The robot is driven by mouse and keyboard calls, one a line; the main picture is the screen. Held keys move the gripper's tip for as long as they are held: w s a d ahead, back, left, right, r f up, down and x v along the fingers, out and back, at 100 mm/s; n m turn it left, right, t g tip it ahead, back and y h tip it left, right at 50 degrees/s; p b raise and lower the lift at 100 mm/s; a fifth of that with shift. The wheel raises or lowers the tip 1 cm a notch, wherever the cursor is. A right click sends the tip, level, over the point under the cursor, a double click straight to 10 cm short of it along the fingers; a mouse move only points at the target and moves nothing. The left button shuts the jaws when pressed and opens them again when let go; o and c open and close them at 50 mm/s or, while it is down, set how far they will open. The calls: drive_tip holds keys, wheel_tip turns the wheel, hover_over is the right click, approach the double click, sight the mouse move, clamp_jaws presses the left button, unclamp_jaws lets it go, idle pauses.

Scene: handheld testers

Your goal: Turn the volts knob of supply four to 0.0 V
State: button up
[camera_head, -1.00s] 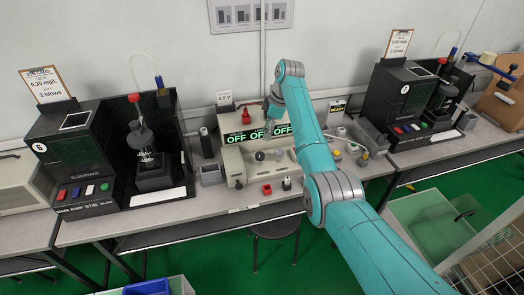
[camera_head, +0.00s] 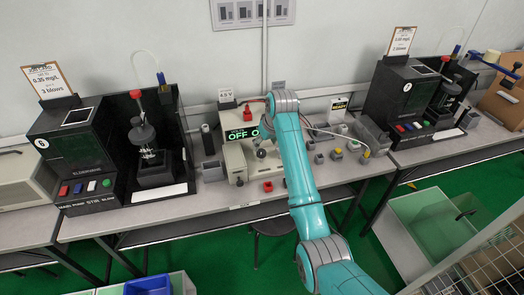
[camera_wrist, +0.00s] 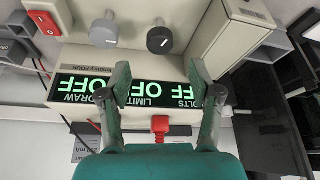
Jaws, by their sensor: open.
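Supply four is a beige box (camera_head: 234,163) on the bench in the head view. Its green display (camera_wrist: 128,89) is upside down in the wrist view and reads OFF under VOLTS, LIMIT and DRAW. A dark round knob (camera_wrist: 160,40) stands out from the front on the volts side. A grey knob (camera_wrist: 103,33) is beside it on the limit side. A red rocker switch (camera_wrist: 44,22) is at the upper left. My gripper (camera_wrist: 159,76) is open and empty, its fingertips before the display and short of the dark knob. In the head view my arm hides part of the supply.
A red connector (camera_wrist: 160,125) shows beyond the display between my fingers. A card reading 4.5 V (camera_head: 226,94) stands behind the supply. Black testers stand left (camera_head: 80,170) and right (camera_head: 405,100). Small coloured parts (camera_head: 340,150) lie right of the arm.

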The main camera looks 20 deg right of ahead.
sight(262, 151)
drive_tip(key=x, duration=0.6)
drive_tip(key=shift+w+f, duration=0.2)
drive_tip(key=shift+f, duration=0.05)
drive_tip(key=c, duration=1.1)
drive_tip(key=shift+c, duration=0.2)
